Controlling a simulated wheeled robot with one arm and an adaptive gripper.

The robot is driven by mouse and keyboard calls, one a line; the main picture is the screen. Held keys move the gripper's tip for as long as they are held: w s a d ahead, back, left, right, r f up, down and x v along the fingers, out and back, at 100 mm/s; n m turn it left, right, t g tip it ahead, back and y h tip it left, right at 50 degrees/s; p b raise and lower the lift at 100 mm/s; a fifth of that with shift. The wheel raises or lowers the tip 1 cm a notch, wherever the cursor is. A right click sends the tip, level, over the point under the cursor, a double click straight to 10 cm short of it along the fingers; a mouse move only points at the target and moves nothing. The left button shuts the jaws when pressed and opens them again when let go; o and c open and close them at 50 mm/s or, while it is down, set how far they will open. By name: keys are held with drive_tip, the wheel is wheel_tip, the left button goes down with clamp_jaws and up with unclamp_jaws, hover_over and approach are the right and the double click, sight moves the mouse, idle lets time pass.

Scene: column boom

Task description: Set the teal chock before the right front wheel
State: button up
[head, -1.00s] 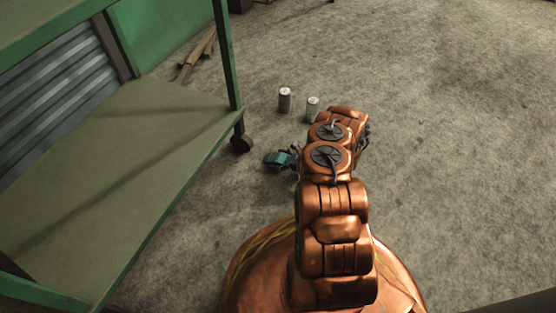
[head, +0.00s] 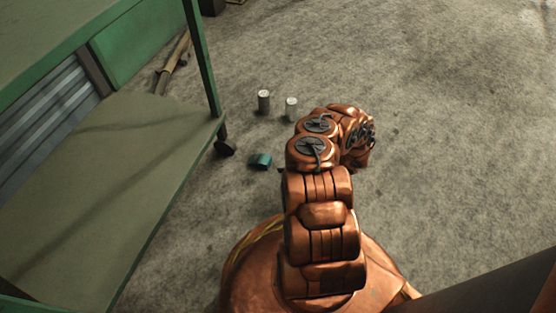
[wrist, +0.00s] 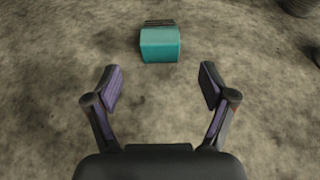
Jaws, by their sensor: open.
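The teal chock (head: 260,161) lies on the concrete floor, right of and slightly nearer than the dark caster wheel (head: 225,147) under the green shelf's corner post. A small floor gap shows between chock and wheel. In the wrist view the chock (wrist: 160,45) stands beyond my fingertips, with a dark ridged part at its far side. My gripper (wrist: 160,88) is open and empty, its two fingers apart with bare floor between them. In the head view my arm hides nearly all of my gripper.
Two cans, one dark (head: 264,102) and one pale (head: 291,109), stand beyond the chock, close to my arm. The green shelf (head: 150,112) fills the left side. Long brown pieces (head: 172,65) lie behind it. The floor to the right is open.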

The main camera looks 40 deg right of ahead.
drive_tip(key=w+a+r+n+g+y, duration=0.25)
drive_tip(key=w+a+r+n, duration=0.2)
drive_tip(key=a+r, duration=0.4)
drive_tip(key=w+a+r+n+g+y, duration=0.1)
drive_tip(key=w+a+r+n+y, duration=0.2)
drive_tip(key=w+a+r, duration=0.35)
drive_tip(key=s+a+r+n+g+y, duration=0.1)
drive_tip(key=s+a+r+n+g, duration=0.25)
drive_tip(key=a+r, duration=0.5)
drive_tip(key=s+a+r+n+g, duration=0.25)
drive_tip(key=a+r+n, duration=0.25)
drive_tip(key=a+r, duration=0.4)
drive_tip(key=s+a+r+n+g+h, duration=0.25)
drive_tip(key=s+r+n, duration=0.2)
drive_tip(key=s, duration=0.25)
drive_tip(key=s+a+r+n+g+h, duration=0.2)
drive_tip(key=s+a+r+n+g, duration=0.1)
drive_tip(key=s+r, duration=0.35)
drive_tip(key=s+d+r+n+h, duration=0.1)
drive_tip(key=s+d+n+h, duration=0.2)
drive_tip(key=s, duration=0.6)
drive_tip(key=s+d+r+n+h, duration=0.2)
drive_tip(key=s+d+h, duration=0.3)
drive_tip(key=s, duration=0.4)
drive_tip(key=shift+s+d+r+n+t+h, duration=0.15)
drive_tip(key=shift+s+n+t+h, duration=0.15)
drive_tip(key=shift+n+h, duration=0.3)
